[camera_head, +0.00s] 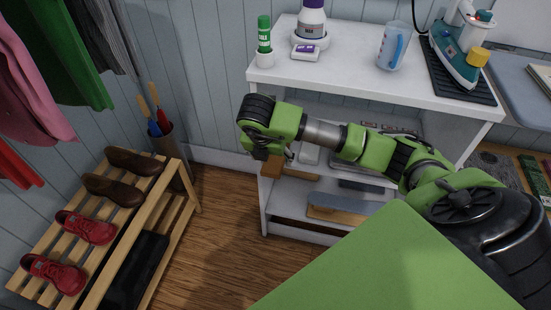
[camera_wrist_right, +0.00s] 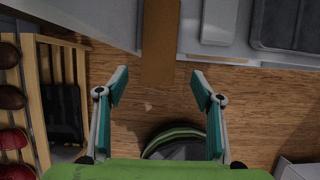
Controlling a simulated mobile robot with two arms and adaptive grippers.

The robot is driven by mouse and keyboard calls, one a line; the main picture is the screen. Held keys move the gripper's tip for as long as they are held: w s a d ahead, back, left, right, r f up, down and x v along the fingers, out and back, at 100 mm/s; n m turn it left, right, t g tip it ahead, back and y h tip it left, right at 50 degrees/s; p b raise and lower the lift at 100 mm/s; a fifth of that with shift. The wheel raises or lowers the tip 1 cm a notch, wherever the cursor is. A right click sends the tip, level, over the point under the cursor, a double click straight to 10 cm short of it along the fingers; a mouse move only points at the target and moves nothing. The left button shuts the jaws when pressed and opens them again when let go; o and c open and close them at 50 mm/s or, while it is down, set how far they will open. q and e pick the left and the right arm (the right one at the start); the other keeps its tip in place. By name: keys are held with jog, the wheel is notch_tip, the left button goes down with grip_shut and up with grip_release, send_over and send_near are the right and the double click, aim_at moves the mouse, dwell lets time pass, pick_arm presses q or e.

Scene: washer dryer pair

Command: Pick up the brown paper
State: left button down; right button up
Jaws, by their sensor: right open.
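A flat brown piece (camera_wrist_right: 160,40), which looks like the brown paper, shows at the top middle of the right wrist view. It sticks out past the edge of a white shelf over the wood floor. In the head view a brown end (camera_head: 271,168) shows at the white unit's left side, just below my right wrist. My right gripper (camera_wrist_right: 159,74) is open, its two teal-padded fingers on either side of the brown piece's near end. I see no contact. In the head view my arm mostly hides the fingers. My left gripper is not in view.
The white shelf unit (camera_head: 350,85) carries a glue stick (camera_head: 264,35), a blue-handled jug (camera_head: 392,48) and an iron (camera_head: 459,55). Its lower shelves hold boards and boxes. A wooden shoe rack (camera_head: 187,205) stands left. Wood floor (camera_head: 225,245) lies clear between them.

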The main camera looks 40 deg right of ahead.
aim_at(273, 164)
jog(key=x, duration=0.5)
jog(key=shift+w+f+b, duration=0.15)
jog(key=shift+b, duration=0.2)
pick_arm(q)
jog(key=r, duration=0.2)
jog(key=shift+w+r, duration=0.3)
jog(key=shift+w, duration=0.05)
pick_arm(e)
jog(key=c, duration=1.2)
